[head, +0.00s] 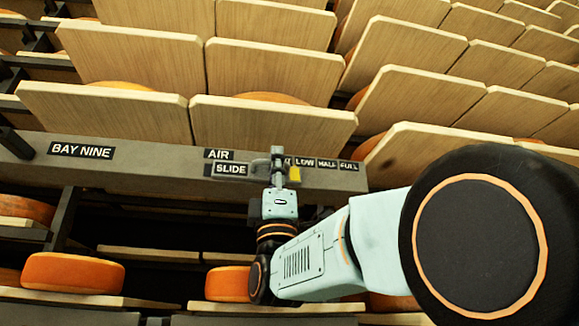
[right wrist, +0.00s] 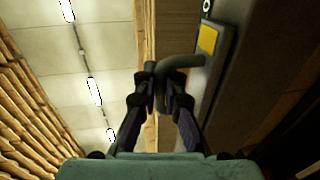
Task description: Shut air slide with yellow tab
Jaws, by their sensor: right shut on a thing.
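The air slide's yellow tab (head: 294,174) shows on the grey beam, just right of my right gripper and below the left end of the LOW label. In the right wrist view the yellow tab (right wrist: 208,39) sits on a grey plate, with a bent grey handle (right wrist: 184,62) beside it. My right gripper (head: 277,155) is at the beam, right of the SLIDE label. In the right wrist view its fingers (right wrist: 162,78) are closed around the end of the handle. The gripper hides part of the slide and the scale's left end. My left gripper is not in view.
The grey beam (head: 130,165) carries BAY NINE, AIR, SLIDE, LOW, HALF and FULL labels. Tilted wooden boards (head: 270,70) rise in rows above it. Orange cheese wheels (head: 72,273) lie on shelves below. My right arm covers the lower right.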

